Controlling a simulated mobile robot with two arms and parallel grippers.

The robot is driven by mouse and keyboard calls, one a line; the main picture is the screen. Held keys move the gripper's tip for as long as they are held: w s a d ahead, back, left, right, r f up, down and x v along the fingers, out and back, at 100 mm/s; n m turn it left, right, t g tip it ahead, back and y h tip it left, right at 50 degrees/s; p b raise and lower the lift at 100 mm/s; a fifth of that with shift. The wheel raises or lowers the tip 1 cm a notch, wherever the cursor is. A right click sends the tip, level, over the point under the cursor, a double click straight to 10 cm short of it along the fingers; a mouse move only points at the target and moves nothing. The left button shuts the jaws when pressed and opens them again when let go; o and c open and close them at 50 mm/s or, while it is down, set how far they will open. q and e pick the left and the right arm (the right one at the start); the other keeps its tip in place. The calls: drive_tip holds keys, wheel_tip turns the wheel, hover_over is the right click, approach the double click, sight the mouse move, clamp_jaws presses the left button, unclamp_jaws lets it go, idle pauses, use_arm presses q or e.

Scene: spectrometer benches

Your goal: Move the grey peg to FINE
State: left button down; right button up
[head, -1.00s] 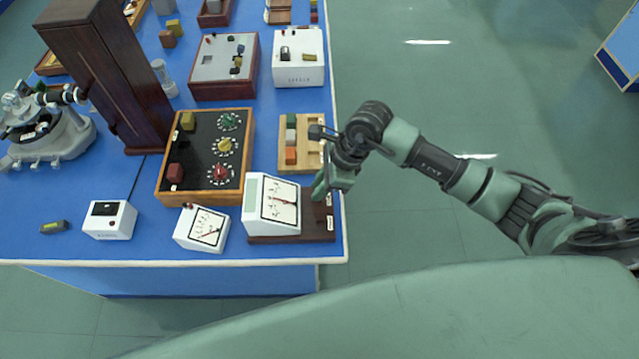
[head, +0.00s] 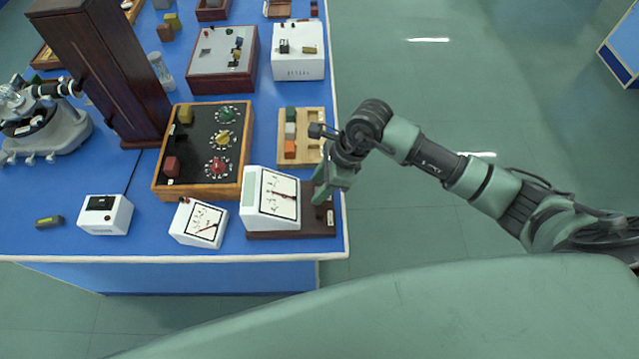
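The white dial meter (head: 271,197) stands on a dark brown base (head: 285,235) at the table's front right corner. A small pale label (head: 330,217) is on the base's right end, too small to read. My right gripper (head: 321,196) points down over that end, just right of the meter. Its fingers are seen side-on, so their opening is unclear. A dark shape shows below them; I cannot tell whether it is the grey peg. A pale grey block (head: 290,131) sits between green and orange blocks in a wooden rack (head: 314,118) behind. My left gripper is out of view.
A black panel with coloured knobs (head: 208,150) lies left of the meter. A smaller white meter (head: 199,223) and a white box (head: 106,214) stand at the front. A tall dark wooden cabinet (head: 105,70) rises at left.

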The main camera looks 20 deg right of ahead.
drive_tip(key=b+v, duration=0.1)
drive_tip(key=v, duration=0.5)
drive_tip(key=shift+d+r+b, duration=0.2)
drive_tip(key=shift+r+b, duration=0.05)
drive_tip(key=shift+b, duration=0.1)
drive_tip(key=shift+s+d+r, duration=0.1)
drive_tip(key=shift+d+r, duration=0.1)
drive_tip(key=shift+r, duration=0.4)
